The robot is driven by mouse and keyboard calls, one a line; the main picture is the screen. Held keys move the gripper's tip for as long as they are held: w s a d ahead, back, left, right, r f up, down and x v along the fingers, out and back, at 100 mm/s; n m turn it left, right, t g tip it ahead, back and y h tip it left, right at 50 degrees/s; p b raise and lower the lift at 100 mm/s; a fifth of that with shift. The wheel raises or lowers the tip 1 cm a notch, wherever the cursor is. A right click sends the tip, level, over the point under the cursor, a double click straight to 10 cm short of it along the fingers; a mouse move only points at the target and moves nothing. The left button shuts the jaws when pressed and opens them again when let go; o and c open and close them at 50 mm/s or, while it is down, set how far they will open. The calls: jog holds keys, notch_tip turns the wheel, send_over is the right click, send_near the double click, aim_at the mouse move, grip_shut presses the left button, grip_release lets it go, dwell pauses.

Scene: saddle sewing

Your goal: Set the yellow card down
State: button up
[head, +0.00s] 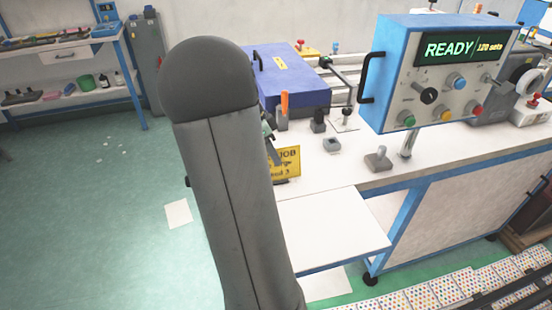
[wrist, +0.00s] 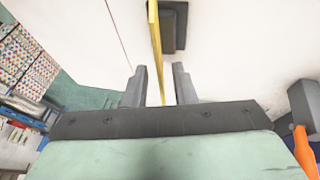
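The yellow card (head: 287,164) stands upright near the left end of the white bench in the head view. My arm hides its left part, and the dark print "JOB" shows on it. In the wrist view the card (wrist: 156,45) is seen edge-on as a thin yellow strip. It runs down between the two fingers of my gripper (wrist: 159,88). A gap shows on each side of the card, so the fingers are open around it. My gripper is mostly hidden behind my arm in the head view. Whether the card's lower edge touches the bench is unclear.
Small grey blocks (head: 332,145) (head: 378,160) sit on the bench right of the card. An orange-handled tool (head: 284,104) stands behind it and shows close at right in the wrist view (wrist: 304,150). A blue control box (head: 440,70) overhangs the right. A white shelf (head: 335,228) juts out in front.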

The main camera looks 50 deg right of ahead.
jog(key=v, duration=1)
jog(key=s+a+f+n+t+y, duration=0.1)
jog(key=a+f+n+t, duration=0.1)
jog(key=a+n, duration=0.7)
jog(key=a+f+n+t, duration=0.1)
jog(key=a+f+n, duration=0.3)
jog(key=a, duration=0.8)
jog(key=s+a+f+n+t, duration=0.1)
jog(key=s+a+f+n, duration=0.1)
jog(key=s+a+n, duration=0.2)
jog(key=s+a+f+n+t+y, duration=0.1)
jog(key=s+a+f+n, duration=0.2)
jog(key=s+a+n, duration=0.2)
jog(key=a+n, duration=0.3)
jog(key=a, duration=0.1)
jog(key=shift+s, duration=0.15)
jog(key=shift+a, duration=0.1)
